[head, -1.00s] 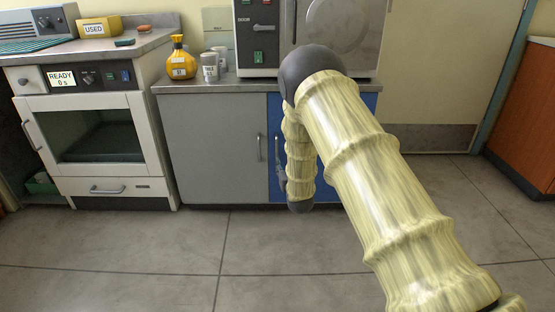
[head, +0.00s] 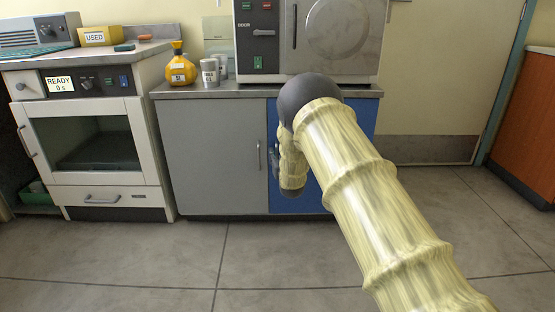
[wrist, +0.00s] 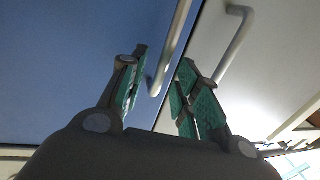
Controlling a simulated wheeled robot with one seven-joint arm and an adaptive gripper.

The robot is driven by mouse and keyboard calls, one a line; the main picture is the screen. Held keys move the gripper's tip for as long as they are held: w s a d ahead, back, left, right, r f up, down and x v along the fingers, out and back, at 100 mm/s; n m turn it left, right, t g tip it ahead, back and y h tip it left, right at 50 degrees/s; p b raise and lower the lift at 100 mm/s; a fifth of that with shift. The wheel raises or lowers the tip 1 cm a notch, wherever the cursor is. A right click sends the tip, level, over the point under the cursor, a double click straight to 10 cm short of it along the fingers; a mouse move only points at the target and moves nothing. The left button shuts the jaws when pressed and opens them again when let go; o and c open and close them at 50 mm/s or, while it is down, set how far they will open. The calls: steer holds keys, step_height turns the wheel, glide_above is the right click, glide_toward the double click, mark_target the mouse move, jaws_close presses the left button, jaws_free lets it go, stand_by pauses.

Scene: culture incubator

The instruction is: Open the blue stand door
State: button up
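The blue stand door (head: 360,117) is the right half of the low stand in the head view, largely behind my arm, and looks closed. It fills the left of the wrist view (wrist: 60,60). Its pale bar handle (wrist: 172,50) shows in the wrist view, with its bent lower end between my fingers. My gripper (wrist: 162,62) is open around the handle, with green-padded fingers apart on either side; I cannot tell whether either one touches it. In the head view my gripper (head: 276,165) is mostly hidden by my arm, close to the door's left edge.
The grey door (head: 213,150), with its own bar handle (head: 259,155), is directly left of the blue one. A machine with a round door (head: 342,40) stands on top. A white oven (head: 100,145) is at left. Floor in front is clear.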

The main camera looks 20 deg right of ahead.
steer(key=shift+w, duration=0.5)
jaws_close()
